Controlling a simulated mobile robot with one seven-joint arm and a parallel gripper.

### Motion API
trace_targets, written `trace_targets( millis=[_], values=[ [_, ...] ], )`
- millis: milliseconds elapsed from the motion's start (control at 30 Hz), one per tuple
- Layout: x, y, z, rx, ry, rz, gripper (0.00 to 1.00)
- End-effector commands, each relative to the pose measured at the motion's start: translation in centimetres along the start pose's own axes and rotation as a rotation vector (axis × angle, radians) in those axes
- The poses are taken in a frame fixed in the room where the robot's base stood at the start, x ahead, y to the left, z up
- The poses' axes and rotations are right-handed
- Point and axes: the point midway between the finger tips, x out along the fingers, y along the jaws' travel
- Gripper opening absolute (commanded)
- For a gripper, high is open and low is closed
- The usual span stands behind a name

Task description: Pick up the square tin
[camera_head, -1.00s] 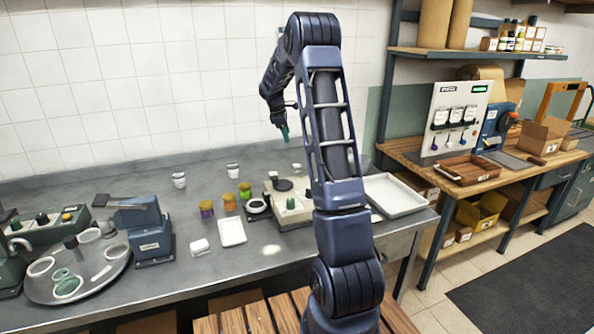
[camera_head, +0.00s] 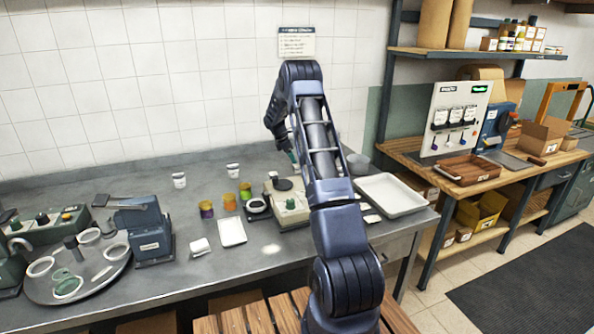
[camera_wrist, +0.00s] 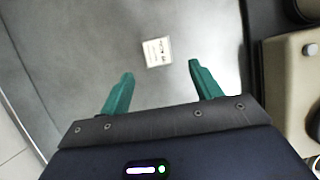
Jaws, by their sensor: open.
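A small pale square item with dark print, likely the square tin (camera_wrist: 157,52), lies on the grey bench top in the wrist view. It is beyond my fingertips, roughly centred between them and apart from both. My gripper (camera_wrist: 158,75) is open, with its two green fingers spread and nothing between them. In the head view my gripper (camera_head: 291,155) is small and partly hidden, above the back of the bench behind the beige device. I cannot make out this square item in the head view, where my arm covers part of the bench.
The beige device (camera_head: 288,207) stands near my arm and also shows at the right of the wrist view (camera_wrist: 290,85). A white tray (camera_head: 390,195) lies to the right. Coloured jars (camera_head: 229,202) and a white dish (camera_head: 232,231) are to the left. Bench top around the square item is clear.

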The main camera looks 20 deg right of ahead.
Motion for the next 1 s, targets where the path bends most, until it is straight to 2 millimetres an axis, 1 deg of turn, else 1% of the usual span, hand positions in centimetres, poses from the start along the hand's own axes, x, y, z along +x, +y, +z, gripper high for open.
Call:
trace_targets(
  millis=[33,100,267,367,500,633,733,900,933,967,1000],
  values=[
    [0.9,-0.1,0.0,0.000,0.000,-0.003,0.64],
    [1.6,0.0,0.1,0.001,0.000,-0.001,0.64],
    [2.4,0.0,0.2,0.001,0.000,0.000,0.64],
    [3.2,0.1,0.4,0.001,0.000,-0.002,0.64],
    [5.0,0.2,0.8,0.001,0.000,-0.002,0.64],
    [6.7,0.2,0.8,0.000,0.000,-0.002,0.64],
    [7.2,0.3,0.8,0.001,0.000,0.000,0.64],
    [7.2,0.3,0.8,0.001,0.000,0.000,0.64],
    [7.2,0.3,0.8,0.001,0.000,0.000,0.62],
    [7.2,0.3,0.8,0.001,0.000,0.000,0.56],
    [7.2,0.3,0.8,0.001,0.000,0.000,0.48]
  ],
)
